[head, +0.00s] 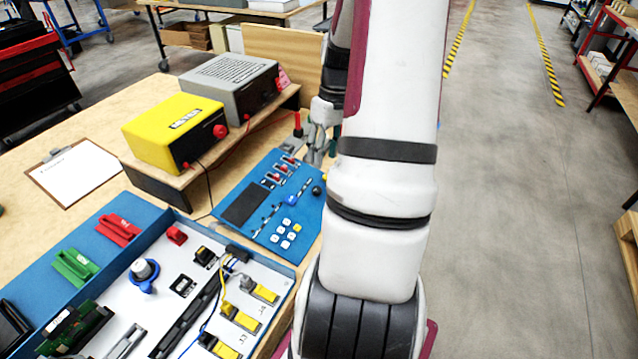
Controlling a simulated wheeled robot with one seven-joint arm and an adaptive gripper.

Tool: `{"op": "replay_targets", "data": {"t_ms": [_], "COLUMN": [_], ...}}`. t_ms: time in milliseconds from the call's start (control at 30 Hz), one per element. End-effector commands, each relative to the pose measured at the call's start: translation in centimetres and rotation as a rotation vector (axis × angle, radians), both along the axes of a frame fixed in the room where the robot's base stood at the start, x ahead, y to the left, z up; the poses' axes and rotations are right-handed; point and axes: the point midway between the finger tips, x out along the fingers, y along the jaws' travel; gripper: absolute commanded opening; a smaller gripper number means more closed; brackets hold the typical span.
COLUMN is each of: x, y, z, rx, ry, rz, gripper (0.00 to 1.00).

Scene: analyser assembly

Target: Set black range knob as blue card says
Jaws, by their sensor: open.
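A small round black knob (317,190) is on the right side of the blue control panel (232,239); it may be the range knob, but its markings are too small to read. I cannot make out a blue card with readable text. My gripper (318,150) is open above the panel's far right edge, partly hidden behind my arm. It appears apart from the black knob and holds nothing that I can see. My arm hides whatever lies right of the panel.
A yellow box (172,130) and a grey box (228,85) stand on a wooden shelf behind the panel. In front is a white-floored blue tray (122,300) with connectors and cables. A clipboard (75,170) lies at left. Open floor is at right.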

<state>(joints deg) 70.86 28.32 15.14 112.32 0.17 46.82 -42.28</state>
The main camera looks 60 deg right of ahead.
Motion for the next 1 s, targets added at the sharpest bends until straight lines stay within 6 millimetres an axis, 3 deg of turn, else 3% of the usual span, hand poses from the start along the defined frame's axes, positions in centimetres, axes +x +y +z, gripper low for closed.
{"op": "replay_targets", "data": {"t_ms": [300,500,967,1000], "x": [0.3,0.4,0.5,0.5], "y": [1.1,1.6,1.7,1.7], "z": [-6.3,-8.9,-9.9,-9.9], "rx": [0.003,0.002,0.0,0.0], "ry": [0.001,0.002,0.0,0.0], "rz": [0.001,-0.001,0.0,0.0], "gripper": [0.42,0.42,0.42,0.33]}}
